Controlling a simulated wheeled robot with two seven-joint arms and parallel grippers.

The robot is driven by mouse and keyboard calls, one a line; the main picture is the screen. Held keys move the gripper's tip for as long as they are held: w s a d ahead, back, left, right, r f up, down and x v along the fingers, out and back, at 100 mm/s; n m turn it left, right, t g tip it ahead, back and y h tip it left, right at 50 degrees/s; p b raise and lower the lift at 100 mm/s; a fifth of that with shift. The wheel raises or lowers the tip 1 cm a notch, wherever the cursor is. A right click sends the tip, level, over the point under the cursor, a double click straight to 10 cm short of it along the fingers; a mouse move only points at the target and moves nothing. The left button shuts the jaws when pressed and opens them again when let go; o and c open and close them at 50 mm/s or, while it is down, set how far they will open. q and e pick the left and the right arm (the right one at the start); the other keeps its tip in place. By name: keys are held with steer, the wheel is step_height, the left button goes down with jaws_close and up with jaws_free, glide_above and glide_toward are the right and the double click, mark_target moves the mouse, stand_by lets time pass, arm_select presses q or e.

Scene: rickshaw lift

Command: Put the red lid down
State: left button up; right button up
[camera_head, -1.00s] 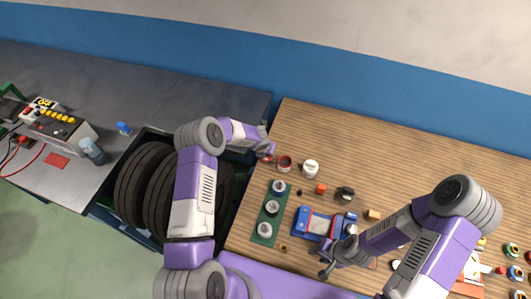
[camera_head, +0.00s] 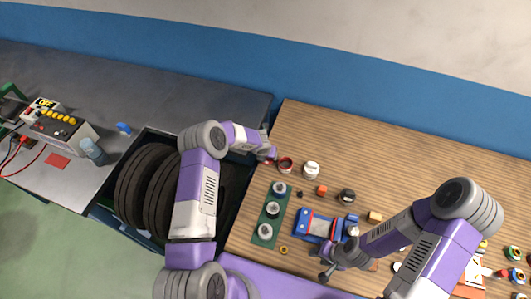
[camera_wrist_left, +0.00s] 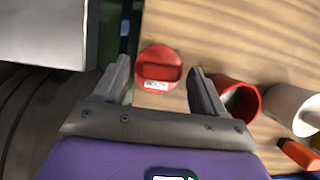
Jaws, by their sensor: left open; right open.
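The red lid (camera_wrist_left: 158,68) shows in the left wrist view with a white label on its rim. It appears to lie on the wooden table near its left edge, just beyond and between my left fingertips. My left gripper (camera_wrist_left: 157,78) is open, with a gap on each side of the lid. In the head view my left gripper (camera_head: 268,153) is at the table's left side and mostly hides the lid. A red open jar (camera_head: 285,165) stands just right of it and shows in the wrist view (camera_wrist_left: 240,101). My right gripper (camera_head: 325,272) is open near the table's front.
A white jar (camera_head: 311,170) stands right of the red jar. An orange block (camera_head: 321,190) and a green strip with round parts (camera_head: 264,233) are nearer the front. Black tyres (camera_head: 143,190) sit in a bin left of the table. The table's back is clear.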

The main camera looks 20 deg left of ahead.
arm_select(q)
steer(key=shift+r, duration=0.4)
steer(key=v, duration=1.1)
steer(key=shift+s+r, duration=0.15)
steer(key=shift+r, duration=0.1)
